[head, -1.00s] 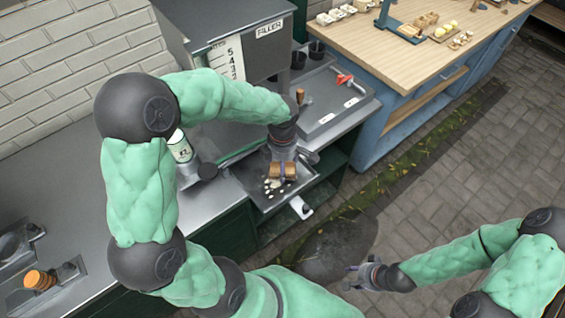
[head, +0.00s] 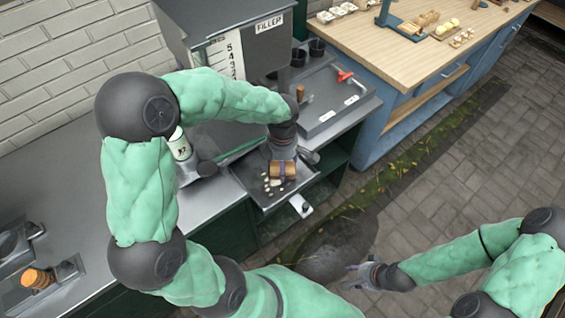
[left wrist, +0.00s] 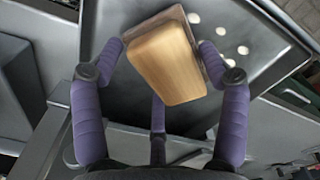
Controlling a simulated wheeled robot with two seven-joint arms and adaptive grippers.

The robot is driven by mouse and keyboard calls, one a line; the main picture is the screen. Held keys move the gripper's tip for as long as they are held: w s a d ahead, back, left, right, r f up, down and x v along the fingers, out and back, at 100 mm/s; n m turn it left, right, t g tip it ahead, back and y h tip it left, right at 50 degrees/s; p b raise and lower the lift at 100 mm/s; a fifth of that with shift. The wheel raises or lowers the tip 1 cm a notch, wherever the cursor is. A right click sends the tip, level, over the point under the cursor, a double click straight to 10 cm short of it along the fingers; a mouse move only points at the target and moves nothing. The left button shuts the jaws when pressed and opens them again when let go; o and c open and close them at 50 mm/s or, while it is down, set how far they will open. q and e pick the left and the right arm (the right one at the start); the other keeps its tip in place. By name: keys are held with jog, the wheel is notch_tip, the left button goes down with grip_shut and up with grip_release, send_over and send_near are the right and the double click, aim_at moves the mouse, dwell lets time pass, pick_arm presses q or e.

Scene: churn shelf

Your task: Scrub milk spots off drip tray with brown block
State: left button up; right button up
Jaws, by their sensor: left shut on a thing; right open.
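The brown block (head: 283,170) is over the dark drip tray (head: 244,172), and my left gripper (head: 280,160) is shut on it from above. In the left wrist view the block (left wrist: 166,62) sits between the purple fingers of the gripper (left wrist: 168,65); the drip tray (left wrist: 262,75) lies behind it. I cannot tell whether the block touches the tray. Several white milk spots (head: 273,183) lie beside and in front of the block; several spots (left wrist: 230,62) also show right of it in the left wrist view. My right gripper (head: 357,275) is open and empty, low over the floor.
The grey filler machine (head: 232,50) stands behind the tray. A white bottle (head: 180,147) stands left of it. A grey tray (head: 335,100) with a red-handled tool lies to the right. A wooden-topped blue bench (head: 420,60) stands at the back right.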

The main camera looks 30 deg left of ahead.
pick_arm(q)
jog(key=shift+f+b, duration=0.45)
jog(key=shift+f, duration=0.1)
